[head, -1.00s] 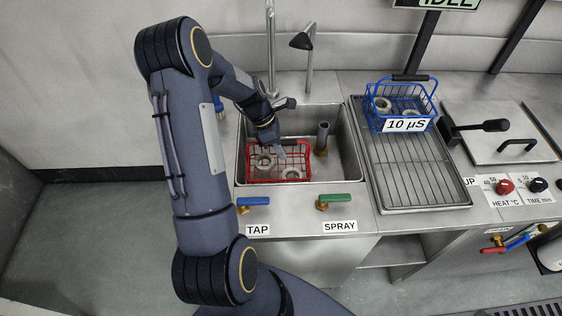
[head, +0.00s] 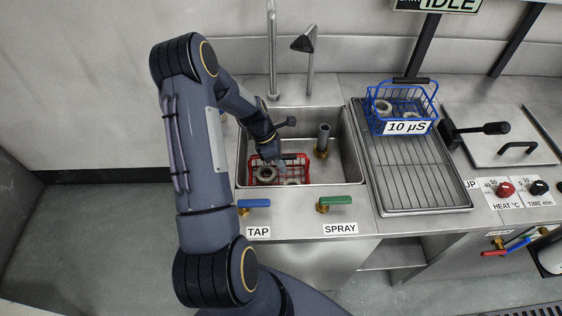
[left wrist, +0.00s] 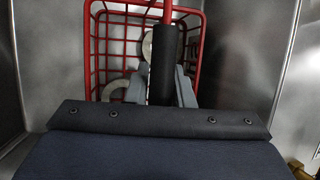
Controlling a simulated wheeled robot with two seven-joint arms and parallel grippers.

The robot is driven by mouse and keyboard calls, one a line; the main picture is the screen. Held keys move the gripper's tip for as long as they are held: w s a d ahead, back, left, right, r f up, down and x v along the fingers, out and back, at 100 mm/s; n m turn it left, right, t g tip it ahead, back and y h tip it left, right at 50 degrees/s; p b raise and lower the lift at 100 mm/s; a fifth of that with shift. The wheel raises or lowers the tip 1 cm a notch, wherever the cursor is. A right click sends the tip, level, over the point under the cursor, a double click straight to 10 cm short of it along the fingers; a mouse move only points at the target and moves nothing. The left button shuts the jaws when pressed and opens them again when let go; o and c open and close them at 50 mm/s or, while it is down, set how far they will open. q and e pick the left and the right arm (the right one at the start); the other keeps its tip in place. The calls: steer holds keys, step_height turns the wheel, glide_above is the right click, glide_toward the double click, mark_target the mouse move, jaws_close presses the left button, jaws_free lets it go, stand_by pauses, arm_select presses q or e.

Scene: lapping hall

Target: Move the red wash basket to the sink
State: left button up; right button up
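The red wash basket (head: 303,168) is inside the steel sink (head: 345,150), at its front left, with grey ring-shaped parts in it. Its red wires also show in the left wrist view (left wrist: 101,45). My left gripper (head: 277,162) reaches down into the sink from the left. In the left wrist view its two grey fingers (left wrist: 163,88) lie on either side of the basket's black handle grip and appear shut on it. The front sink wall hides the basket's lower part, so I cannot tell whether it touches the sink floor. My right gripper is not in view.
Blue tap (head: 254,203) and green spray (head: 335,200) levers sit on the front edge. A blue basket (head: 402,105) with a "10 µS" label stands on the drain rack (head: 415,175) to the right.

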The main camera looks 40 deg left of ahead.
arm_select(q)
steer(key=o, duration=0.3)
steer(key=shift+o, duration=0.2)
steer(key=shift+r, duration=0.1)
steer(key=v, duration=1.2)
steer(key=s+d+r+m, duration=0.2)
steer(key=d+r+m, duration=0.2)
steer(key=r, duration=0.3)
steer(key=s+d+r+m+t, duration=0.2)
steer(key=s+d+r+m, duration=0.3)
steer(key=d+r+m, duration=0.15)
steer(key=s+d+m+t+y, duration=0.1)
steer(key=s+d+m+t, duration=0.1)
steer(key=s+d+m, duration=0.8)
steer(key=shift+s+d+r+m, duration=0.2)
steer(key=shift+s+r+m, duration=0.2)
steer(key=shift+s+m, duration=1.3)
